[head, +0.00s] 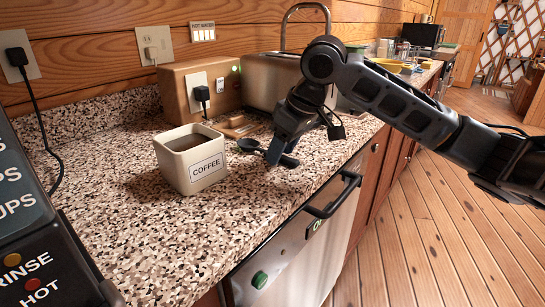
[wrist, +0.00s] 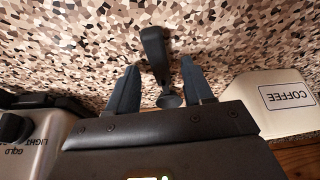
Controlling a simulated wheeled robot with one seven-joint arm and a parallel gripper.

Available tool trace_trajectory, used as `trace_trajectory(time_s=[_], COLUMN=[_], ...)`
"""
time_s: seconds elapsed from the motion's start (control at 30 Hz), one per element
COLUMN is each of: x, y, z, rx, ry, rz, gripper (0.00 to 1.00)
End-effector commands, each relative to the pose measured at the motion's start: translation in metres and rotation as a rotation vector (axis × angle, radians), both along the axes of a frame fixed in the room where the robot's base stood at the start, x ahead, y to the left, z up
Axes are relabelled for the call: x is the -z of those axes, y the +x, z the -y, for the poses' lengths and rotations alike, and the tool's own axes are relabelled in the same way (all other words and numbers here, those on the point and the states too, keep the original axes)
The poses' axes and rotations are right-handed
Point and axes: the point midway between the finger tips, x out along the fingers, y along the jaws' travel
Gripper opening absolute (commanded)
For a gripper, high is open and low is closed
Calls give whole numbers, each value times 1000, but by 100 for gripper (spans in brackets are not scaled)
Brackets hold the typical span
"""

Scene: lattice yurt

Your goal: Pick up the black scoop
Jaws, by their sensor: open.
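The black scoop (wrist: 156,52) lies on the speckled counter. In the wrist view it runs lengthwise through the gap between my fingers, its near end partly hidden by the gripper body. In the head view one end of the scoop (head: 249,145) shows to the left of my gripper, and the rest is hidden behind it. My gripper (head: 281,161) is open and points down close above the counter. In the wrist view the blue-grey fingers of my gripper (wrist: 160,82) stand apart on either side of the scoop, with a gap to each side.
A cream canister labelled COFFEE (head: 190,160) stands left of the scoop, filled with brown contents. A wooden scrap or small board (head: 236,127) lies behind. A brown box (head: 196,88) with an outlet and a metal appliance (head: 268,82) stand at the back. The front counter is clear.

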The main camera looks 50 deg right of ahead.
Motion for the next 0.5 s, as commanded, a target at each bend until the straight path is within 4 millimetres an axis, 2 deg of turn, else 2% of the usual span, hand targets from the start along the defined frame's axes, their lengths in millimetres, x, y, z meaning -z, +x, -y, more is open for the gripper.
trace_trajectory(time_s=[0.5], x=[2], y=[1], z=[0], rx=[0], ry=[1], rz=[0], gripper=[50])
